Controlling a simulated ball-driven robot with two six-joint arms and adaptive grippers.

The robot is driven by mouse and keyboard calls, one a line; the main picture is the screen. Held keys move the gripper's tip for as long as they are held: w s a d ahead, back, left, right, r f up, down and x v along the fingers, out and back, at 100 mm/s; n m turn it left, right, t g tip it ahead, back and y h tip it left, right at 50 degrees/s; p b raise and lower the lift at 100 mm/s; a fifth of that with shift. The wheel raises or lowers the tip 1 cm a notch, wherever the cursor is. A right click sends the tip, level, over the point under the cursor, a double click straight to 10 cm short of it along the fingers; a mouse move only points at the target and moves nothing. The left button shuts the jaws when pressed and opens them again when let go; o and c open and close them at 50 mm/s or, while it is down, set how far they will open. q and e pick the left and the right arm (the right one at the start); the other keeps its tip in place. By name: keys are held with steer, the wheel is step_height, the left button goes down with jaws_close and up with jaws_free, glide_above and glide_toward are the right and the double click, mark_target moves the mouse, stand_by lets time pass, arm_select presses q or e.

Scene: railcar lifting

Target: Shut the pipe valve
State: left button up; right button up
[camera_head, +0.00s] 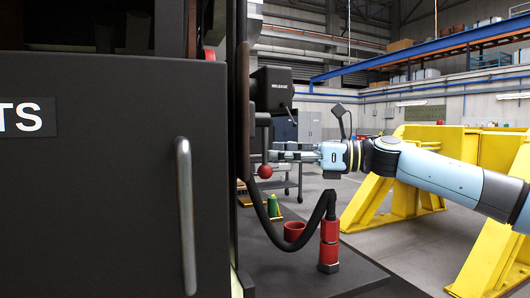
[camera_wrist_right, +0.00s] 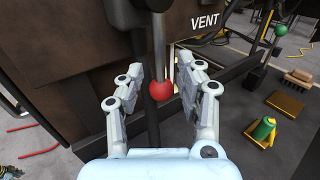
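A red ball knob (camera_head: 265,171) hangs at the lower end of a dark lever (camera_head: 265,140) beside the dark railcar body. I cannot tell for certain that it is the pipe valve's handle. My right gripper (camera_head: 276,156) reaches in from the right, its fingers just beside and slightly above the knob in the head view. In the right wrist view the red knob (camera_wrist_right: 160,91) shows between the two spread fingers of the right gripper (camera_wrist_right: 161,73), with a gap on each side. That gripper is open and empty. My left gripper is not in view.
A black hose (camera_head: 315,222) curves down to a red fitting (camera_head: 329,240) on the dark platform. A red cup (camera_head: 294,231) and a green bottle (camera_head: 273,206) stand nearby. A dark cabinet with a handle (camera_head: 186,215) fills the left. Yellow stands (camera_head: 405,195) are at right.

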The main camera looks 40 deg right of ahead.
mark_target(264, 164)
steer(key=p+x, duration=0.1)
steer(key=x, duration=0.2)
steer(key=shift+a+r, duration=0.1)
steer(key=shift+r, duration=0.05)
steer(key=shift+w+a, duration=0.2)
steer(key=shift+w, duration=0.1)
jaws_close()
